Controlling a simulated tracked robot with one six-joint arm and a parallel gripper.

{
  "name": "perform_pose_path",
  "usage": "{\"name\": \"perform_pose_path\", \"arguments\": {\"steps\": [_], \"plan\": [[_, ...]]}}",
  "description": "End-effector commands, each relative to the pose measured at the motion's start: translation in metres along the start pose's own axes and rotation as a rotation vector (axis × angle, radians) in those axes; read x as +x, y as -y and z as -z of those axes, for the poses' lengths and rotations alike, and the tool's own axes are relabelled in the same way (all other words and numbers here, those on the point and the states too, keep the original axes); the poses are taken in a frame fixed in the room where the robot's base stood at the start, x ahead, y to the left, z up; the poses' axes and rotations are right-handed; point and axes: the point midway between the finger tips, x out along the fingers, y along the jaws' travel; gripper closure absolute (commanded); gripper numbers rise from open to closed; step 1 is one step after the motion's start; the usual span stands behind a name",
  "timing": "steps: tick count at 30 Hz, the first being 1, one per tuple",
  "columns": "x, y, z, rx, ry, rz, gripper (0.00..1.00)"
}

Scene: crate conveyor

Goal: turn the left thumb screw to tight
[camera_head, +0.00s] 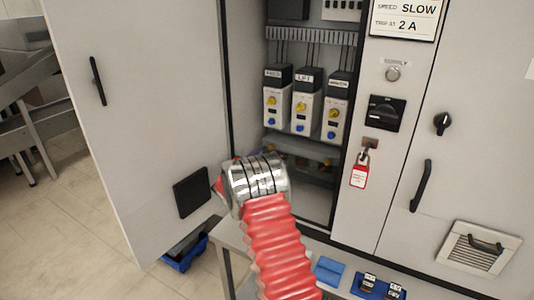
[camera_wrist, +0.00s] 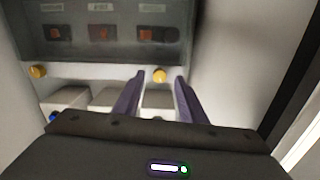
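The wrist view looks turned over against the head view, with the breakers below the dark panel. It shows two brass thumb screws on a pale strip. The left thumb screw (camera_wrist: 159,75) is at the right in that picture, between my gripper's fingertips. My gripper (camera_wrist: 158,79) is open, with a visible gap on each side of the screw's head. I cannot tell how deep the tips reach around it. The other thumb screw (camera_wrist: 38,71) is at the picture's left, clear of the fingers. In the head view my arm's end hides the fingers and the left screw.
A dark panel (camera_wrist: 105,52) with three reddish windows adjoins the strip. Three breakers (camera_head: 305,103) with yellow knobs and blue buttons stand above it in the open cabinet. The cabinet door (camera_head: 140,110) is at left. A red padlock tag (camera_head: 359,177) hangs at right.

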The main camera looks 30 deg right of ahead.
Motion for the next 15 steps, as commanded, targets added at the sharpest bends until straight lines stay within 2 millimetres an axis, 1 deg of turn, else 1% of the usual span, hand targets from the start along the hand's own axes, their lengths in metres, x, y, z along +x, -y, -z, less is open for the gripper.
{"name": "perform_pose_path", "arguments": {"steps": [1,15], "plan": [[-0.009,0.001,0.001,0.0,0.001,0.002,0.62],[-0.089,0.001,-0.001,0.0,0.003,0.001,0.62]]}}
